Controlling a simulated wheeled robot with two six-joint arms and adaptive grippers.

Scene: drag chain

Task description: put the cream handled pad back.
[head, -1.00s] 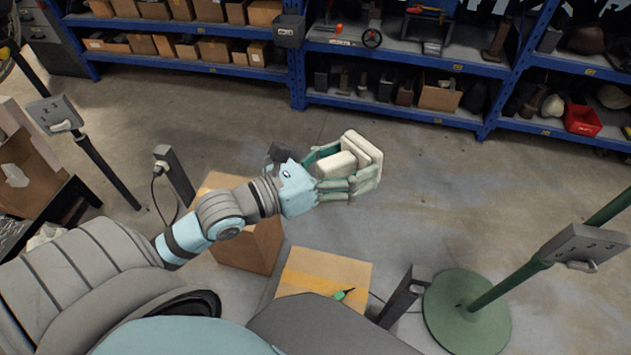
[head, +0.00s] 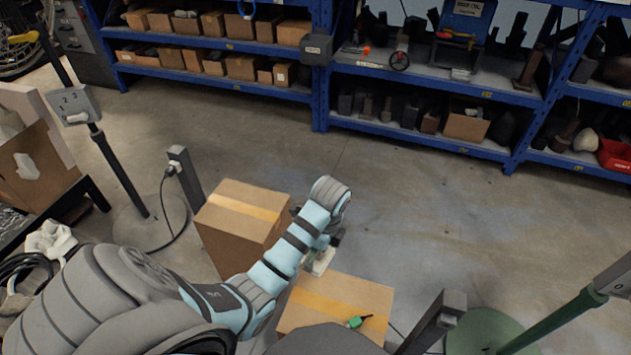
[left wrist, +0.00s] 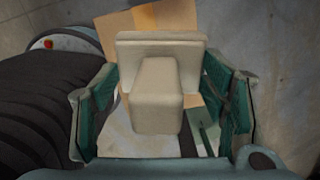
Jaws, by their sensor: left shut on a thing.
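The cream handled pad (left wrist: 160,47) fills the middle of the left wrist view. It is a flat block with a thick block handle toward the camera. My left gripper (left wrist: 162,105) is shut on it, with a green finger on each side of the handle. In the head view, the left gripper (head: 322,252) is mostly hidden behind my forearm. A small cream part of the pad (head: 319,263) shows below it, between the two cardboard boxes. I cannot tell from this whether the pad touches a box. My right gripper is in no view.
A taped cardboard box (head: 240,225) stands left of the gripper. A lower box (head: 335,300) with a green object (head: 358,321) is in front. A post with a socket (head: 186,178) is at left; another post (head: 437,320) is at right. Open floor (head: 430,210) lies toward the blue shelves.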

